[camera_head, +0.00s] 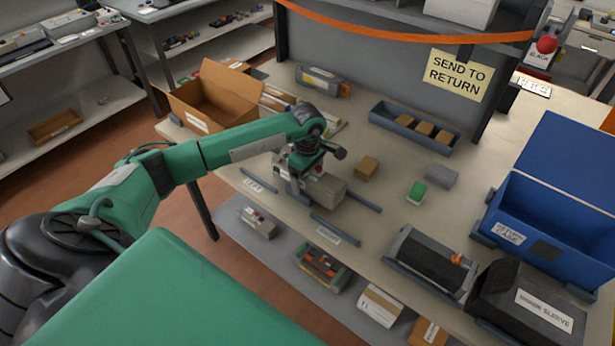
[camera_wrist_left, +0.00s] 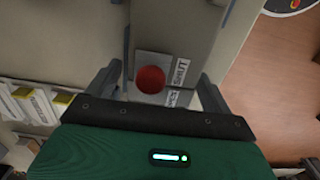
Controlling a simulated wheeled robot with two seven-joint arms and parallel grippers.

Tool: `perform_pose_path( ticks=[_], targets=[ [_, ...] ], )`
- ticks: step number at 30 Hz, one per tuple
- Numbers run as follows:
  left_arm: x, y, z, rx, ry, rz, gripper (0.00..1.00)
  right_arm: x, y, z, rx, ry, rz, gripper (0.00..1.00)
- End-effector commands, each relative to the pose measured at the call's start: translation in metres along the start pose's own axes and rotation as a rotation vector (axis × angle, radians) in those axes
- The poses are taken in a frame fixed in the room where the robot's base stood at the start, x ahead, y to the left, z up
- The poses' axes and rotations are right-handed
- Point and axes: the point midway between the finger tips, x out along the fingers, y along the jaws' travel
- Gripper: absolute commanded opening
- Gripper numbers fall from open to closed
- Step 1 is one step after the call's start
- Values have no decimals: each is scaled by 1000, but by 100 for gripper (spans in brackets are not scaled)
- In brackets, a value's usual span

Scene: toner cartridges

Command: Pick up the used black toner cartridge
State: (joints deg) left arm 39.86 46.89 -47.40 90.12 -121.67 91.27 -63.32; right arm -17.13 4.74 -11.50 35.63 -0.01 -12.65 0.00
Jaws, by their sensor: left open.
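A black cartridge (camera_head: 432,262) with an orange knob lies in a grey tray at the front right of the table. My left gripper (camera_head: 297,190) is well to its left, over a grey block (camera_head: 326,188) lying between short dark rails. In the left wrist view the open fingers (camera_wrist_left: 160,85) straddle the block (camera_wrist_left: 177,25), which bears a red round part (camera_wrist_left: 150,79) and small labels. Whether the fingers touch the block cannot be told. Which item is the used cartridge is not readable. My right gripper is not in view.
A blue bin (camera_head: 560,215) and a black sleeve box (camera_head: 525,305) stand at the right. An open cardboard box (camera_head: 210,95) is at the back left. A small brown box (camera_head: 367,167), a green-and-white item (camera_head: 416,192) and a blue tray (camera_head: 385,117) lie beyond the block.

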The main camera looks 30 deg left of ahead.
Motion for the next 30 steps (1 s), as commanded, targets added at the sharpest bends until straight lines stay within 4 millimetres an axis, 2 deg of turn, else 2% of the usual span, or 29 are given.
perform_pose_path(
  ticks=[2, 3, 12, 23, 26, 30],
  targets=[
    [0, 0, 0, 0, 0, 0, 85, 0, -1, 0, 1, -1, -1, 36],
    [0, 0, 0, 0, 0, 0, 81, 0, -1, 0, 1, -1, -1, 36],
    [-1, 0, 0, 0, 0, 1, 25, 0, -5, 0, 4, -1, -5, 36],
    [-7, 1, 0, -1, -1, 3, 25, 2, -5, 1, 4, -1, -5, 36],
    [-16, 1, 0, 0, 0, 3, 25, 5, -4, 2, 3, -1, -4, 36],
    [-40, 2, -1, 1, 1, 7, 25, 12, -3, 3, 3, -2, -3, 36]
  ],
)
